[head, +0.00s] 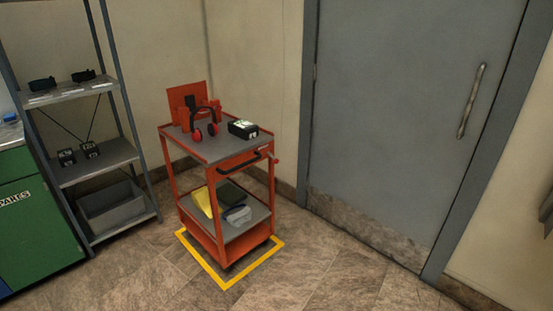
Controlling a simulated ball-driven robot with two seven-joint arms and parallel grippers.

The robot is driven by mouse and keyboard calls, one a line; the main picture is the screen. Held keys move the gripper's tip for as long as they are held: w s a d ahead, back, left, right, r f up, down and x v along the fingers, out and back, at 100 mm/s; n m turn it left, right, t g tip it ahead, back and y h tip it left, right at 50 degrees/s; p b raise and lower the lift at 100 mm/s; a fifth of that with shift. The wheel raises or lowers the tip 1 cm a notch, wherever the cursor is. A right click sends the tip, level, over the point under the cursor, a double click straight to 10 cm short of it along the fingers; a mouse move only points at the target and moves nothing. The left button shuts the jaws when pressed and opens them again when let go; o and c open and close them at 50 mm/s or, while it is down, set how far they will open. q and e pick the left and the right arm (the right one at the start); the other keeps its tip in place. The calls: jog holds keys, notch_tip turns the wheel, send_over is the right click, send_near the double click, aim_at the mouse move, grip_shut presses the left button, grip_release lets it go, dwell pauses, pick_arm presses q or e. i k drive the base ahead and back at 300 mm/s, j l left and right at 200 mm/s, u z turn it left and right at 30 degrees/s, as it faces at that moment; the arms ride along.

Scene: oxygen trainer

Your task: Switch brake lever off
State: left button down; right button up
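An orange-red two-shelf cart (233,240) stands near the corner, inside a yellow floor outline. A black bar handle (242,166) runs along its right-front upper side. A small red lever-like part (273,157) sticks out at the cart's right upper corner; it may be the brake lever, but it is too small to tell its position. Neither of my grippers is in view.
Red-black earmuffs (212,130) and a black-white box (242,129) sit on the cart's top. A metal shelf rack (107,157) and green cabinet (40,235) stand left; a grey door (400,120) is right. Floor (320,275) in front is clear.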

aim_at(275, 161)
jog(key=i+l, duration=0.3)
jog(key=i, duration=0.15)
jog(key=i+l+z, duration=0.1)
jog(key=i+l, duration=0.25)
jog(key=i, duration=0.15)
jog(key=i+l, duration=0.25)
jog(key=i, duration=0.2)
jog(key=i+l+z, duration=0.15)
jog(key=i+l, duration=0.15)
jog(key=i, duration=0.2)
